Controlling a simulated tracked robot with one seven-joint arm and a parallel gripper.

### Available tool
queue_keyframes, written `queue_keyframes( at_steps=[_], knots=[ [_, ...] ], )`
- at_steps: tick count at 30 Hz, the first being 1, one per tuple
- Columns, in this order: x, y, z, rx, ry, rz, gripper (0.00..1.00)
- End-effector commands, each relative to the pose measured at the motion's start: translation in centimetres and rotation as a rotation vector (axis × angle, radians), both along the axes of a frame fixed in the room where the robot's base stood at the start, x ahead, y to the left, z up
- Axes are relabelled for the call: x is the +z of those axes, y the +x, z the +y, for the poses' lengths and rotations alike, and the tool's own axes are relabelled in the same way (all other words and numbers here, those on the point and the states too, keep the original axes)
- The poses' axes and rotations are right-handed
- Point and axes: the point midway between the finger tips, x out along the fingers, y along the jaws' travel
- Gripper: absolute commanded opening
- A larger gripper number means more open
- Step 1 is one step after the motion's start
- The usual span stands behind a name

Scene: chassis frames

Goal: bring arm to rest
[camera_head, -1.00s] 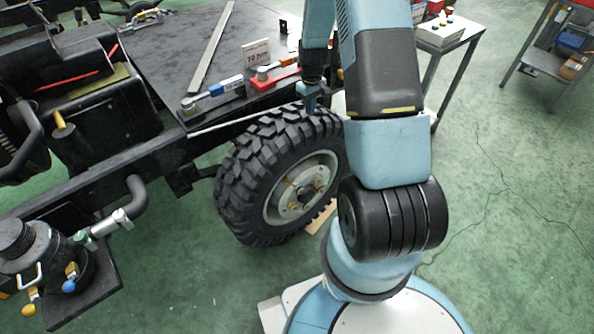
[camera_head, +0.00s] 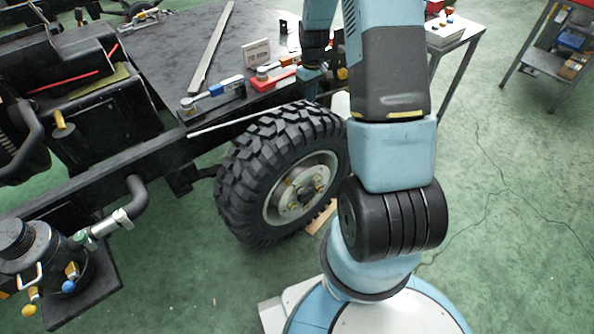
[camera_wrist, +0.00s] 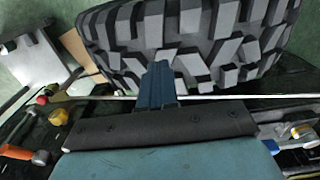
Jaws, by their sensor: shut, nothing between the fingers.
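My arm rises from my base at the lower right of the head view and bends over towards the chassis. My gripper (camera_head: 309,82) is small in the head view, just above the far top of the tyre and beside the chassis deck. In the wrist view my blue gripper fingers (camera_wrist: 158,82) are together with nothing between them. They overlap the tyre (camera_wrist: 190,40) in that view; whether they touch it I cannot tell. The tyre (camera_head: 250,195) is mounted on the chassis in the head view.
The chassis deck (camera_head: 165,50) bears a long metal bar (camera_head: 212,48), a small sign (camera_head: 256,54) and blue- and red-handled tools. A side table (camera_head: 455,38) with a white box stands behind my arm. A shelf cart (camera_head: 545,62) is at the far right. Green floor (camera_head: 520,230) is clear at right.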

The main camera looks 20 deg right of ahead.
Motion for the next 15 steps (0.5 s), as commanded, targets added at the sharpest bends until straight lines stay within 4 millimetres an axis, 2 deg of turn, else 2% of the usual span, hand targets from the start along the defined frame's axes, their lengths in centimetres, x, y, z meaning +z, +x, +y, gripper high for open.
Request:
queue_keyframes(
  at_steps=[12, 15],
  knots=[
    [0.04, 0.00, 0.01, 0.000, 0.000, 0.000, 0.00],
    [0.81, -0.07, 0.17, -0.003, -0.001, -0.008, 0.00]
  ],
)
